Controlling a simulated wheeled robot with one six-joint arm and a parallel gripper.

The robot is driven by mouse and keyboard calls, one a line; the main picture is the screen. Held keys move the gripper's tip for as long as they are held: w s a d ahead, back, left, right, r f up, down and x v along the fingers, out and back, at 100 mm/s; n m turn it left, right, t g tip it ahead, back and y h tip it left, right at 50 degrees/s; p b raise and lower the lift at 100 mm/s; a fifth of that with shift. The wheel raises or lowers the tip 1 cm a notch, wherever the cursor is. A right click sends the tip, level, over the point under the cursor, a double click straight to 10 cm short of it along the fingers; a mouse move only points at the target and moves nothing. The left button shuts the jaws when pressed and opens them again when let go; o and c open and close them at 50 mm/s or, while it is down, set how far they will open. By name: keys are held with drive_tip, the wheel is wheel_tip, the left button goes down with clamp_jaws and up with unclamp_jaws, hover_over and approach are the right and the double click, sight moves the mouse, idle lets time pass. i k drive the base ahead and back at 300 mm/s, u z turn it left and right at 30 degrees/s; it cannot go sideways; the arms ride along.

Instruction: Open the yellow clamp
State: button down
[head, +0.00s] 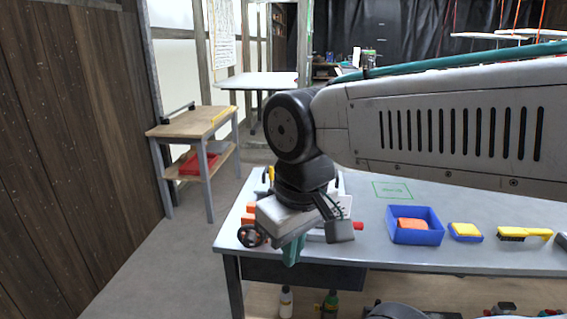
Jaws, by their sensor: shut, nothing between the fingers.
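My gripper (292,254) points down over the left end of the grey worktable. Its teal fingers look closed together, with nothing seen between them. A small yellow piece (270,174) shows just left of my wrist at the table's far left edge. It may be part of the yellow clamp, but my arm hides most of that spot. I cannot tell whether the clamp is open or closed, or whether my gripper touches anything there. Orange parts (249,211) and a red piece (358,226) show on either side of my gripper.
On the worktable (350,253), to the right, are a blue bin (415,235) with an orange item, a yellow-and-blue block (465,231) and a yellow-handled brush (523,234). A wooden side table (190,124) stands back left. The floor (160,250) between is clear.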

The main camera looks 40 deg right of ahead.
sight(271, 172)
drive_tip(key=z, duration=0.15)
drive_tip(key=i, duration=0.95)
drive_tip(key=u, duration=0.2)
